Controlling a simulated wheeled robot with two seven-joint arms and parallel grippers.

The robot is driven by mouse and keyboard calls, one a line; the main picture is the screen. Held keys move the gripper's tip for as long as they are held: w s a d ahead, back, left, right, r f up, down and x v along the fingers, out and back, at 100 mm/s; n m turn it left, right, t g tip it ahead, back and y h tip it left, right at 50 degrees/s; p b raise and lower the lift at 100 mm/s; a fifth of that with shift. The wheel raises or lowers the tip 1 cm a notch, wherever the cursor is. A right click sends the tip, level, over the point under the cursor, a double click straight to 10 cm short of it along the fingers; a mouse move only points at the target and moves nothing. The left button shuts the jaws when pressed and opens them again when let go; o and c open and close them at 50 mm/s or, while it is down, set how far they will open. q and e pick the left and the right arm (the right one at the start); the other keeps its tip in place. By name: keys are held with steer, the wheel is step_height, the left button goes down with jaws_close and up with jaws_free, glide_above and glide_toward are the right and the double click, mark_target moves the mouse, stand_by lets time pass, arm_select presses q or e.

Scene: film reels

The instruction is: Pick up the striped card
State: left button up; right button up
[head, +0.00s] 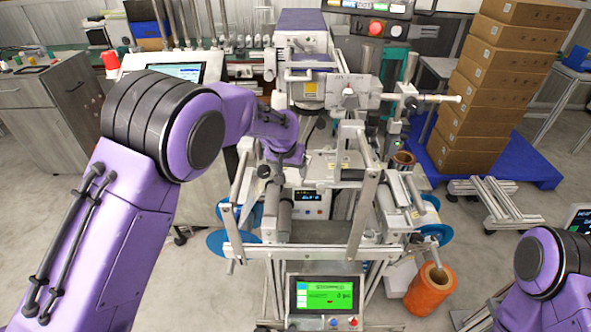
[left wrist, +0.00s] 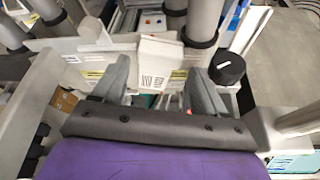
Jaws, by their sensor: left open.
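In the left wrist view, a white card-like piece with black barcode stripes (left wrist: 153,66) stands in front of my left gripper, between its two fingers as seen from the camera. It is the only striped piece I can make out; its lower edge is near the dark gripper body. My left gripper (left wrist: 159,68) is open, its grey fingers to either side of the piece. I cannot tell whether they touch it. In the head view my left arm reaches over the machine (head: 290,252), and the fingers and card are not clear there. My right gripper is not in view; only part of that arm shows.
A black round knob (left wrist: 227,68) is close to the right finger, and grey rollers (left wrist: 203,20) stand behind. The machine has metal bars around the work spot. Stacked cardboard boxes (head: 490,110) stand on a blue pallet.

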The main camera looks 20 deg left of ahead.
mark_target(292, 175)
arm_select(q)
steer(key=shift+w, duration=0.35)
steer(key=p+x, duration=0.1)
steer(key=x, duration=0.4)
steer(key=shift+s, duration=0.1)
steer(key=c, duration=0.7)
steer(key=shift+c, duration=0.2)
